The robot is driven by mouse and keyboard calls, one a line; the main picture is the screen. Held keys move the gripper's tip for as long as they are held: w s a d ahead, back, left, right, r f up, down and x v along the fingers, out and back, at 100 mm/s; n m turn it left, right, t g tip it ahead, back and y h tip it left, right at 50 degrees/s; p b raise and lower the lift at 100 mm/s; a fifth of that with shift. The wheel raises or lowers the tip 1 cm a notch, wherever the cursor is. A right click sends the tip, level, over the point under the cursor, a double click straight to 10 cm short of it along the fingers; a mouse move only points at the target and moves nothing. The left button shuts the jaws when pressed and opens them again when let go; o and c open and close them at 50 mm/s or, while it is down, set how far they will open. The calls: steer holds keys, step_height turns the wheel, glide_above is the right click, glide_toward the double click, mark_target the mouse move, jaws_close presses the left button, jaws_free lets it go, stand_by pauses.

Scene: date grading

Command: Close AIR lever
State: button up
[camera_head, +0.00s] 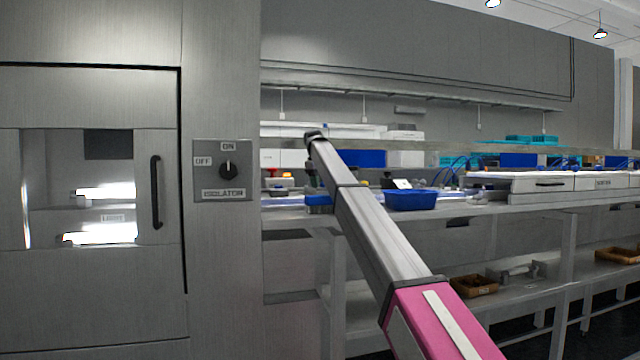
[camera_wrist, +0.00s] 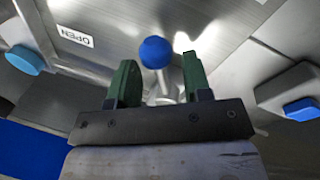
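In the wrist view a lever with a round blue knob (camera_wrist: 155,52) on a metal stem stands between the two green fingers of my gripper (camera_wrist: 158,75). The fingers are apart, and the knob shows a gap to each of them. The knob sits slightly beyond the fingertips. No label reading AIR is legible. In the head view my arm reaches toward the bench, and my gripper cannot be made out there.
In the wrist view a light-blue round cap (camera_wrist: 27,60) is at the left and a blue-topped grey block (camera_wrist: 300,108) at the right. In the head view a blue bin (camera_head: 411,200) stands on the bench, right of my arm. A cabinet with an ISOLATOR switch (camera_head: 228,171) is at the left.

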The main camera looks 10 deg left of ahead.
steer(key=shift+o, duration=0.2)
step_height(320, 180, up, 11)
steer(key=s+a, duration=0.1)
steer(key=shift+s+f, duration=0.2)
steer(key=shift+s, duration=0.2)
